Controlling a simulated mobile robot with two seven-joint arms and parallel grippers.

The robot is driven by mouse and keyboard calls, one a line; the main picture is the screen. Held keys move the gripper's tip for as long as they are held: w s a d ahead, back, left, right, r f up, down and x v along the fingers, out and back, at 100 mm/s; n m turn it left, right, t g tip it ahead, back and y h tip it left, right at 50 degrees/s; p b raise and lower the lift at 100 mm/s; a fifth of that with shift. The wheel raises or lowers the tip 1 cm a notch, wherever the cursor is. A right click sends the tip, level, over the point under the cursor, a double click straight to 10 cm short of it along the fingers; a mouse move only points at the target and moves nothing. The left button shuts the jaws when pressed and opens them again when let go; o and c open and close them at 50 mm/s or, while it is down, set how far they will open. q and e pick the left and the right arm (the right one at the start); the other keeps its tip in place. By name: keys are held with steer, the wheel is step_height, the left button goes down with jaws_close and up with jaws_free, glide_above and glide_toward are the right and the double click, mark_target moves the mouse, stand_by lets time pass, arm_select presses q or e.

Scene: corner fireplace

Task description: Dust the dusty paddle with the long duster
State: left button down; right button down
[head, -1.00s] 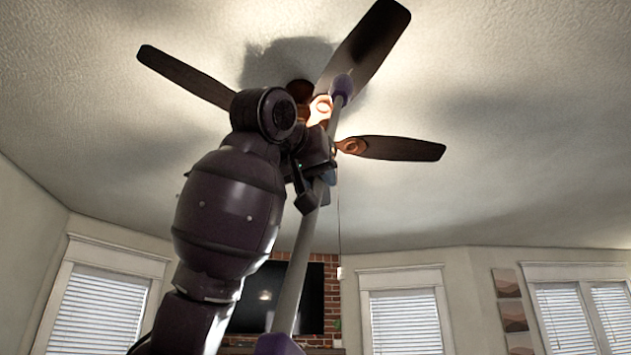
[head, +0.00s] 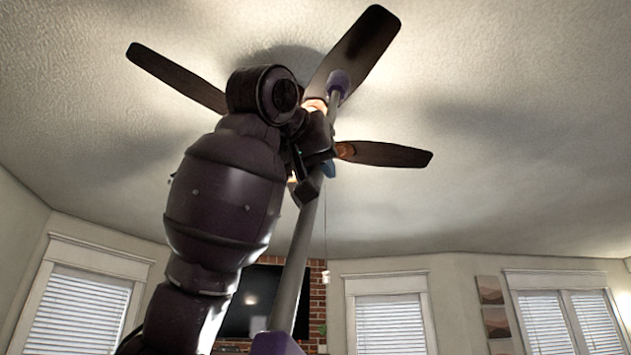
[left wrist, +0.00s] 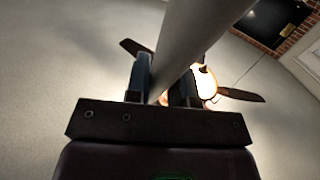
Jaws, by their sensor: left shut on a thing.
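The long duster (head: 296,262) has a grey pole with a purple tip (head: 339,83) at the top and a purple part at the bottom. My left gripper (head: 316,170) is shut on the pole; the pole also runs between its fingers in the left wrist view (left wrist: 195,38). The ceiling fan has several dark paddles: an upper one (head: 358,48), a left one (head: 178,77) and a right one (head: 388,154). The purple tip overlaps the inner part of the upper paddle; I cannot tell whether they touch. Dust is not clear on any paddle. My right gripper is not in view.
The fan's lit lamp (left wrist: 205,82) is close beside the pole. A thin pull cord (head: 325,225) hangs below the fan. A dark TV (head: 248,303) on brick and windows (head: 390,325) are far behind. The ceiling to the right is clear.

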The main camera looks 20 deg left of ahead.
arm_select(q)
steer(key=s+d, duration=0.5)
steer(key=d, duration=0.1)
steer(key=shift+s+d, duration=0.2)
steer(key=shift+d, duration=0.1)
stand_by(0.9)
steer(key=shift+d+b, duration=0.1)
steer(key=shift+b, duration=0.2)
steer(key=shift+s+d+r+b, duration=0.1)
steer(key=shift+s+d+b, duration=0.2)
steer(key=shift+s+d, duration=0.6)
